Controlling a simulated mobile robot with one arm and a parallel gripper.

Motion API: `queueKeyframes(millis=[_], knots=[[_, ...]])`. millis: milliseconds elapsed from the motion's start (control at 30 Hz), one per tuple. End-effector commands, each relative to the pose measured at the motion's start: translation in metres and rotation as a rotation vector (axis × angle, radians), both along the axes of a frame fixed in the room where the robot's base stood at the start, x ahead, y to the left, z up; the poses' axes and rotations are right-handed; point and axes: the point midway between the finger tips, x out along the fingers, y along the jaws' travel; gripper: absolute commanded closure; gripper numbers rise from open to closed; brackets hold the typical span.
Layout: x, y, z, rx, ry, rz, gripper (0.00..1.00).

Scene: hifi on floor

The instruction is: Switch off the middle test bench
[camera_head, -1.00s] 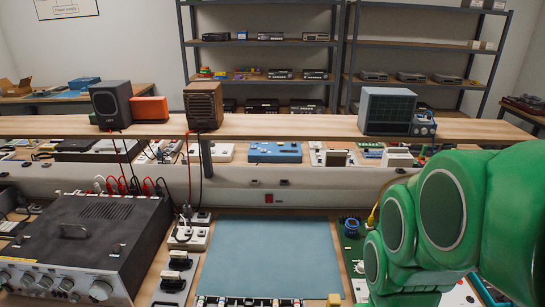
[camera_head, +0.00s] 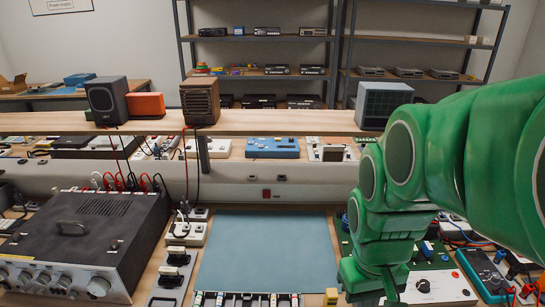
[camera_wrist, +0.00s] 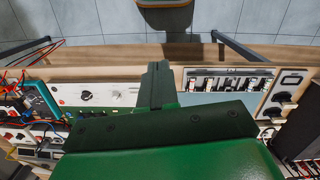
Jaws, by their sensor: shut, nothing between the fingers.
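The bench has a blue-grey mat (camera_head: 265,255) in its middle. A small red switch (camera_head: 266,194) sits on the grey rail (camera_head: 320,195) behind the mat. Whether it is on or off is too small to tell. My gripper (camera_wrist: 157,68) shows in the wrist view, its dark fingers shut and empty. They are over the bench's front part, between a white panel with a black knob (camera_wrist: 86,97) and a row of switches (camera_wrist: 230,80). In the head view my green arm comes down right of the mat, and the fingers are not clearly visible.
A large black power unit (camera_head: 85,240) stands left, with sockets (camera_head: 175,262) between it and the mat. A wooden shelf (camera_head: 270,123) with speakers runs above the rail. Instruments and wires (camera_head: 485,275) crowd the right. The mat is clear.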

Motion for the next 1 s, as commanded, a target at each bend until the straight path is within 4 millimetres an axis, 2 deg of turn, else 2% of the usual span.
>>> queueKeyframes(millis=[100,500,1000], knots=[[0.029,0.002,0.002,-0.003,-0.025,0.061,1.00],[0.122,0.012,0.003,-0.022,-0.104,0.279,1.00],[0.236,0.037,-0.009,-0.059,-0.191,0.564,1.00]])
